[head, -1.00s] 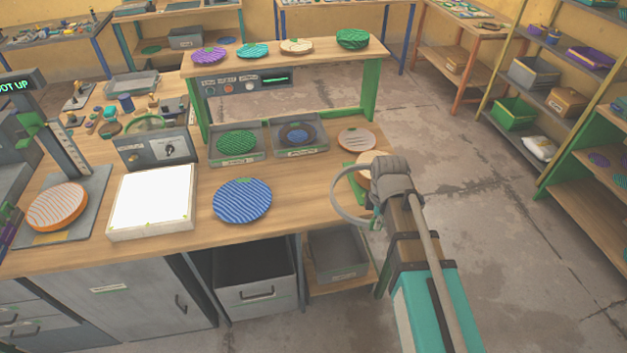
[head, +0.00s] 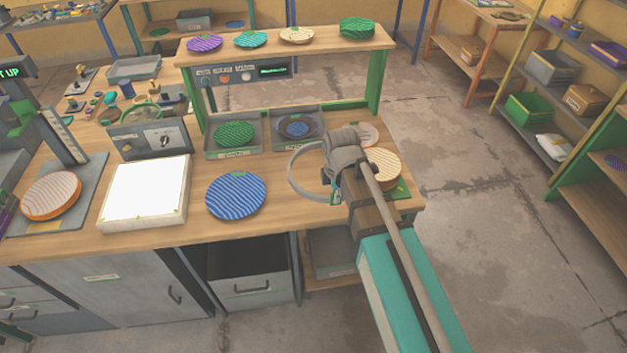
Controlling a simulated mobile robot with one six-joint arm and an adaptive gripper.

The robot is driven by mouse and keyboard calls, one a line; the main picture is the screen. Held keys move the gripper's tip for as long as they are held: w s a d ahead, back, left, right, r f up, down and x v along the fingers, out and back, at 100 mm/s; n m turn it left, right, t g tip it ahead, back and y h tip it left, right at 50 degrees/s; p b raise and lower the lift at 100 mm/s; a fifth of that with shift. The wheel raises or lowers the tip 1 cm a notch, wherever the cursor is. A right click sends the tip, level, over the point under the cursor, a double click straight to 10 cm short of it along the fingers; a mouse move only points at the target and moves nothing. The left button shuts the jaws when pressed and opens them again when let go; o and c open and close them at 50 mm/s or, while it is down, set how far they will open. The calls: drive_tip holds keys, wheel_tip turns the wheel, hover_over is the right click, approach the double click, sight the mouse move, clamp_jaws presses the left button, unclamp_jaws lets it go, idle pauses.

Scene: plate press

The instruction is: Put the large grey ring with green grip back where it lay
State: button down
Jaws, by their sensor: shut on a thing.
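The large grey ring (head: 291,172) is a thin open hoop, seen at the middle of the head view. My gripper (head: 334,188) is shut on its green grip at the ring's right side. Part of the grip and the fingertips are hidden by my wrist. The ring appears held above the wooden bench (head: 270,215), right of the blue striped disc (head: 236,196) and in front of the right grey tray (head: 318,143). I cannot tell its exact height.
A left tray (head: 218,148) holds a green disc (head: 235,133); the right one holds a dark ringed disc. A cream disc (head: 384,166) lies right of my wrist. A white panel (head: 145,192) and a grey control box (head: 150,139) stand at left. Discs line the raised shelf (head: 290,48).

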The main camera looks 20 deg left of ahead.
drive_tip(key=shift+a, duration=0.2)
drive_tip(key=shift+s, duration=0.1)
drive_tip(key=s+a+f+b, duration=0.1)
drive_tip(key=s+f+b, duration=0.2)
drive_tip(key=s, duration=0.3)
drive_tip(key=shift+s+a+f+b, duration=0.2)
drive_tip(key=shift+f+b, duration=0.15)
drive_tip(key=shift+b, duration=0.05)
